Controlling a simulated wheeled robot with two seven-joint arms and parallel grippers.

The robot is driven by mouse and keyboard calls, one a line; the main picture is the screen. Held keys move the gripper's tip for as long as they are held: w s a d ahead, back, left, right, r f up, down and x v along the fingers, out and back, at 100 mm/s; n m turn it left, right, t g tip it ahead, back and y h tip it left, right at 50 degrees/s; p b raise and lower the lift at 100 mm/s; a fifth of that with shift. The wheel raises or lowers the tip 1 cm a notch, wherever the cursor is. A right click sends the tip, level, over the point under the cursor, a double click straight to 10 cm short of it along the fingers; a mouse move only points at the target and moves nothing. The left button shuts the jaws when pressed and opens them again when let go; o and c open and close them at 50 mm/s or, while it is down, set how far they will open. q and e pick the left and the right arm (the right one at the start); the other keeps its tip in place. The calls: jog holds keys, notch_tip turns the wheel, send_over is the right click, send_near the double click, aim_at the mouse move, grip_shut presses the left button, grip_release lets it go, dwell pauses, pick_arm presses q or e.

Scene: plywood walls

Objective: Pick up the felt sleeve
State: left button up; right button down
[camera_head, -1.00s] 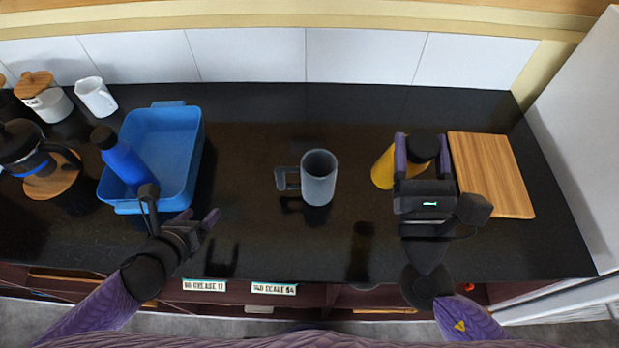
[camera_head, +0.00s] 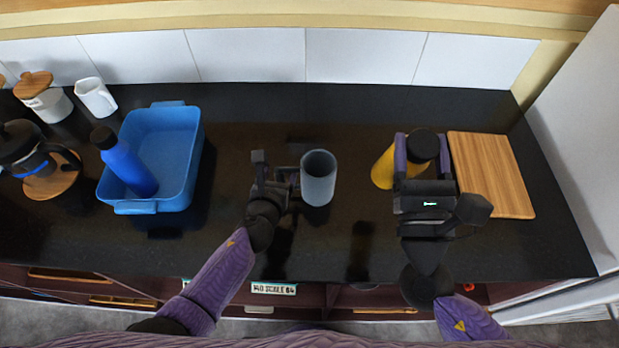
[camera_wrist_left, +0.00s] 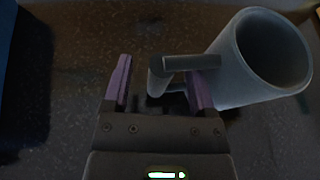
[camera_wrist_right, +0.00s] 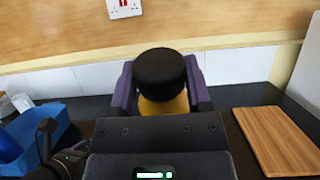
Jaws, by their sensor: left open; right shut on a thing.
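A grey mug-shaped cylinder (camera_head: 319,180) with a handle on its left stands upright on the dark counter; it also shows in the left wrist view (camera_wrist_left: 262,58). I see no separate felt sleeve and cannot tell whether this grey piece is it. My left gripper (camera_head: 274,178) is open just left of the cylinder. In the left wrist view its fingers (camera_wrist_left: 160,78) stand on either side of the handle (camera_wrist_left: 158,80); contact is unclear. My right gripper (camera_head: 422,150) is shut on a yellow bottle (camera_head: 383,170) with a black cap (camera_wrist_right: 160,70).
A blue tub (camera_head: 180,150) at left holds a blue bottle (camera_head: 128,165). A French press (camera_head: 20,145), a white mug (camera_head: 96,98) and a wood-lidded jar (camera_head: 48,103) stand further left. A wooden board (camera_head: 492,175) lies right of the yellow bottle. The counter behind the grey cylinder is clear.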

pick_arm(q)
jog(key=shift+w+d+f, duration=0.15)
jog(key=shift+w+f, duration=0.05)
jog(key=shift+w, duration=0.2)
jog(key=shift+c, duration=0.3)
grip_shut()
jog(key=shift+r, duration=0.25)
notch_tip(320, 180, up, 8)
jog(key=shift+f, duration=4.1)
